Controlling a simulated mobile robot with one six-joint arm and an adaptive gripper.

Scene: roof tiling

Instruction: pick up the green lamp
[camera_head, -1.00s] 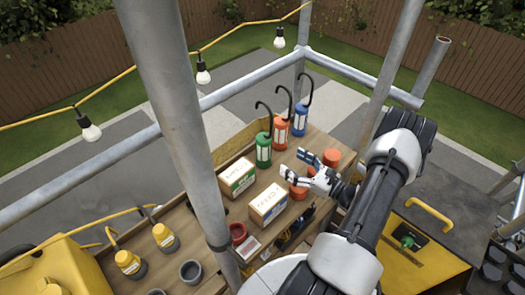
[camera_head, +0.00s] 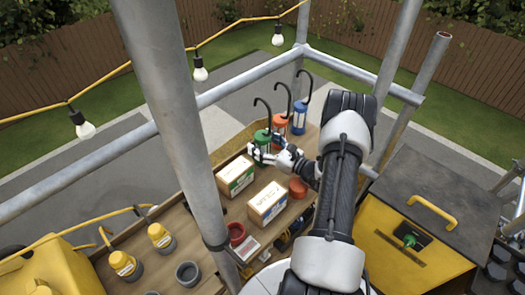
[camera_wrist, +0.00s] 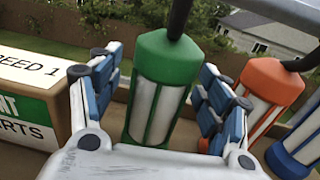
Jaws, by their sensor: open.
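The green lamp (camera_wrist: 163,85) stands upright on the wooden bench, with a green cap, pale side panels and a black hook on top. In the wrist view it sits between the two blue-padded fingers of my open gripper (camera_wrist: 158,100), one finger on each side, with gaps visible. In the head view my gripper (camera_head: 268,155) is at the green lamp (camera_head: 262,139) and covers its lower part. The lamp's base is partly hidden in the wrist view.
An orange lamp (camera_wrist: 266,92) and a blue lamp (camera_wrist: 303,140) stand close on the right. A white-and-green box (camera_head: 236,176) is just left of my gripper, with another box (camera_head: 267,203) nearer. Orange cups (camera_head: 298,188) and a scaffold pole (camera_head: 178,120) are also nearby.

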